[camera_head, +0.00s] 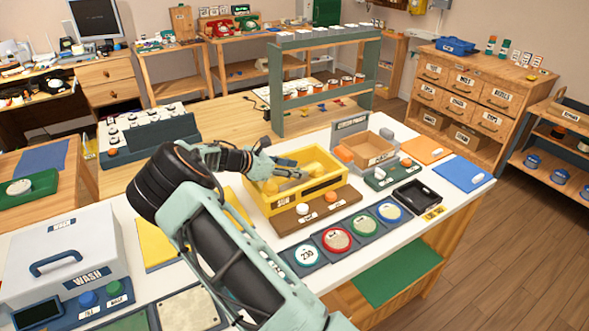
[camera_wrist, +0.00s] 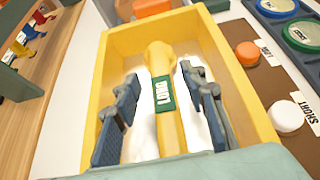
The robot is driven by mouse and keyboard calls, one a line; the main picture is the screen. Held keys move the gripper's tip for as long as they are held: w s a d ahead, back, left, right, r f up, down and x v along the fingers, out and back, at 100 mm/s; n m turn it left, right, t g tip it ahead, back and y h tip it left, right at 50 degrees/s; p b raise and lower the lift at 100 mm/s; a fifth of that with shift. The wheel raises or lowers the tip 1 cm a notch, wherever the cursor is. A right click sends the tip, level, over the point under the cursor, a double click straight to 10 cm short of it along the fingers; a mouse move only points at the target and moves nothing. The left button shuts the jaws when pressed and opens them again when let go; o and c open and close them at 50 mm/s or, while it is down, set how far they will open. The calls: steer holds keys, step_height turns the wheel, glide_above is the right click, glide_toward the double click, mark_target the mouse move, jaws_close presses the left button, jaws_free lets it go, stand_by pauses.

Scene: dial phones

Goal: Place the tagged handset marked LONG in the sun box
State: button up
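The sun box (camera_head: 318,187) is an open yellow box with a SUN label, on the white bench top. The yellow handset with a green LONG tag (camera_wrist: 163,93) lies inside the sun box in the wrist view, lengthwise along it. My gripper (camera_wrist: 160,76) is over the box, its two fingers spread on either side of the handset. Gaps show between the fingers and the handset, with the white box floor (camera_wrist: 140,140) visible there. In the head view my gripper (camera_head: 284,170) reaches into the box and partly hides the handset.
A brown panel with an orange and a white button (camera_wrist: 284,116) runs along the box's side; one label reads SHORT. A cardboard-coloured bin (camera_head: 372,150), a black tray (camera_head: 416,194) and several round dials (camera_head: 337,239) stand nearby. A green shelf rack (camera_head: 325,75) rises behind.

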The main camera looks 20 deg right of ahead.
steer(key=shift+r, duration=0.4)
steer(key=v, duration=1.2)
steer(key=shift+r, duration=0.2)
